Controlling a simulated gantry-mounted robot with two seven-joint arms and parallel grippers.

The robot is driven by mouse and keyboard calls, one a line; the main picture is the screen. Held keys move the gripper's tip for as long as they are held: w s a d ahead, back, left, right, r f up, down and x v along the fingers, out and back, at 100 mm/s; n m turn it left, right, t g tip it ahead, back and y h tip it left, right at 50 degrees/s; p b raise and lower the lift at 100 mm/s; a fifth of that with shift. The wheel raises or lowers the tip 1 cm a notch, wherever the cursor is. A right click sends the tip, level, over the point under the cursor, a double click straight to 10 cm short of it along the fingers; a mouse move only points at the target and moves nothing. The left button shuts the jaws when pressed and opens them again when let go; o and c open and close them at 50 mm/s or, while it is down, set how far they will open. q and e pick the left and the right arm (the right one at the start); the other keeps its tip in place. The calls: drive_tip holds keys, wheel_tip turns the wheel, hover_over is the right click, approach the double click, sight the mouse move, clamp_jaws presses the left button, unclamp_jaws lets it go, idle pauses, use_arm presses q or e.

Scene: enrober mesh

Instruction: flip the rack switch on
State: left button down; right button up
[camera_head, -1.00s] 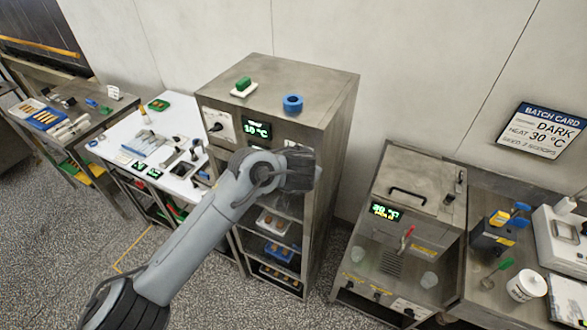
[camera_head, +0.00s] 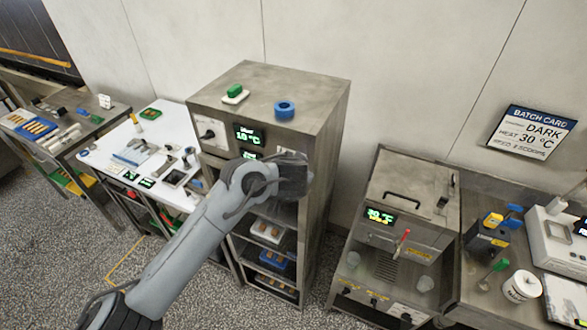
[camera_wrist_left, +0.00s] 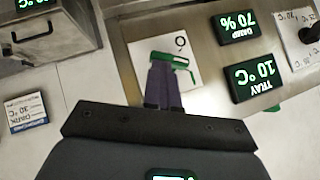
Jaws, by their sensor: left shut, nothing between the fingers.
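The rack is a tall steel cabinet (camera_head: 325,130) in the middle of the head view. The rack switch shows in the left wrist view as a green lever (camera_wrist_left: 181,61) on a white plate (camera_wrist_left: 203,50) marked with an O. In the head view it is hidden behind my arm. My left gripper (camera_head: 293,178) is at the cabinet's front, right of the displays. In the left wrist view its dark fingers (camera_wrist_left: 162,66) are shut and empty. Their tips overlap the white plate beside the green lever; I cannot tell whether they touch it. My right gripper is not in view.
The rack has green-lit displays (camera_head: 249,135) and a black knob (camera_head: 208,134) on a white plate. A steel machine (camera_head: 405,200) stands right, a white table (camera_head: 95,157) left.

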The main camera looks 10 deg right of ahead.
use_arm(q)
drive_tip(key=shift+w+a+f, duration=0.3)
drive_tip(key=shift+a+f, duration=0.05)
drive_tip(key=shift+a, duration=0.25)
drive_tip(key=s+d+r+p, duration=0.1)
drive_tip(key=s+r+p, duration=0.2)
drive_tip(key=s+r, duration=0.6)
drive_tip(key=shift+s+r+p, duration=0.2)
drive_tip(key=shift+r+p, duration=0.15)
drive_tip(key=shift+r, duration=0.35)
